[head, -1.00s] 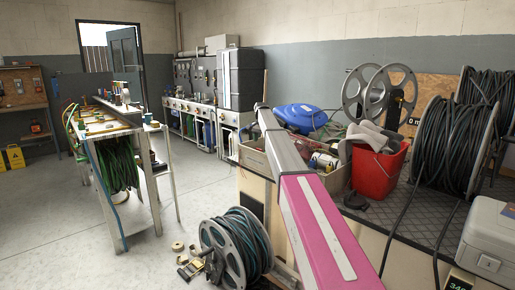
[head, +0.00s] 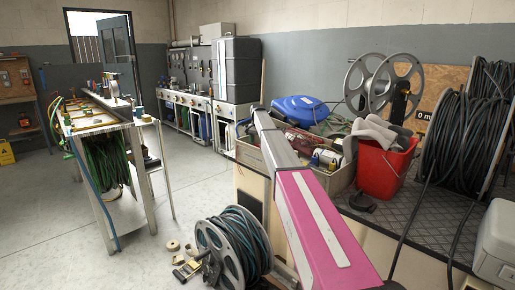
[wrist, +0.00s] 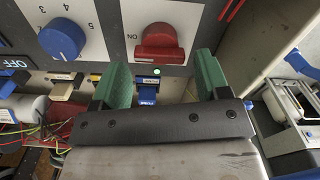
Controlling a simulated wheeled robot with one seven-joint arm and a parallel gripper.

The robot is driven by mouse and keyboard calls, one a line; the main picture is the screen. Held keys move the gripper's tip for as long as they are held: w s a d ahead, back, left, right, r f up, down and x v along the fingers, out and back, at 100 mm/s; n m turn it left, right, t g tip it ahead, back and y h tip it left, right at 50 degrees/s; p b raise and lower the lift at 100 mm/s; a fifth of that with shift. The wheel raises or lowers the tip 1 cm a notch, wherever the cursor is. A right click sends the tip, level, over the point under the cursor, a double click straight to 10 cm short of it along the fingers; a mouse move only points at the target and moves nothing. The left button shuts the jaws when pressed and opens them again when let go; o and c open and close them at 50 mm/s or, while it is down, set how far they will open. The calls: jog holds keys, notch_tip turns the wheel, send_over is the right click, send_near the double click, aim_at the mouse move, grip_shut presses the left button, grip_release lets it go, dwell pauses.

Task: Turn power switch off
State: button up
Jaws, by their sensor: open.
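In the wrist view, a red rotary switch (wrist: 160,42) sits on a white plate, with the word ON printed to its left. The fingers point toward the panel, one on each side below the red switch. I cannot tell whether either touches the panel. In the head view the switch and my gripper are not visible; my pink and grey arm reaches forward across the bench.
In the head view, a red bucket (head: 380,170) and cable reels crowd the right bench.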

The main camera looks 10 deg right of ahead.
aim_at(258, 146)
jog(key=shift+f, duration=2)
jog(key=c, duration=0.7)
jog(key=shift+n, duration=0.3)
jog(key=shift+o, duration=0.2)
jog(key=n, duration=0.3)
jog(key=shift+n, duration=0.3)
jog(key=n, duration=1.3)
jog(key=shift+n, duration=0.3)
